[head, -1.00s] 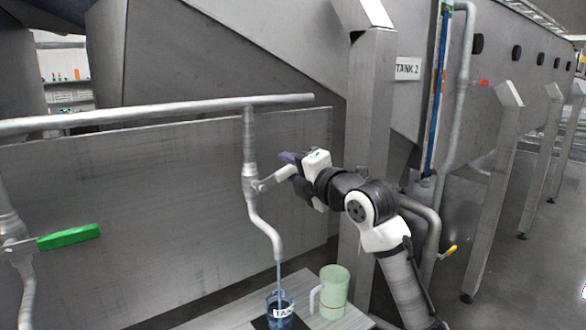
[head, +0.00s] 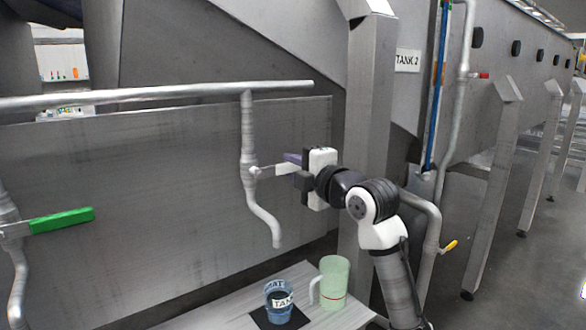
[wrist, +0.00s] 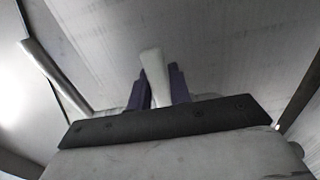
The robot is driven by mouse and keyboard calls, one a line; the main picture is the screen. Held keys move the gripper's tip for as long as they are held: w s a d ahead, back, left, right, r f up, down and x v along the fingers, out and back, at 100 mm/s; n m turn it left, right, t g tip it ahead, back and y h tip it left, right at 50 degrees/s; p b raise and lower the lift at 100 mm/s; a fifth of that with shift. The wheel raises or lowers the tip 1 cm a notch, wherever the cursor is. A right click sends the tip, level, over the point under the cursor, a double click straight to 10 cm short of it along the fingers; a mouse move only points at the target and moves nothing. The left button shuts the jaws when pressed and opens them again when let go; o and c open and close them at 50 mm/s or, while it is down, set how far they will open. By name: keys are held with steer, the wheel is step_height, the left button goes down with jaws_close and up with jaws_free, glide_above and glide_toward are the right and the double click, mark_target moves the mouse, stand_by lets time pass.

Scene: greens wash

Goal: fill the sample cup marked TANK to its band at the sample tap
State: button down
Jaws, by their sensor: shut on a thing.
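The sample cup marked TANK (head: 279,307) stands upright on a dark mat (head: 262,321) below the sample tap's spout (head: 266,228). It is clear and holds blue-looking liquid; I cannot make out its level against the band. No stream shows between spout and cup. My gripper (head: 290,167) is shut on the tap's pale lever (head: 266,171), which points right, about level. In the wrist view the lever (wrist: 155,72) stands between the two purple fingers of my gripper (wrist: 158,88).
A green jug (head: 334,280) stands on the bench (head: 232,322), just right of the cup. A second tap with a green handle (head: 62,220) is at the left. A steel post (head: 365,130) rises behind my arm. The steel panel (head: 120,230) stands behind the taps.

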steer(key=c, duration=1.3)
jaws_free()
steer(key=b+v, duration=0.3)
steer(key=v, duration=1.1)
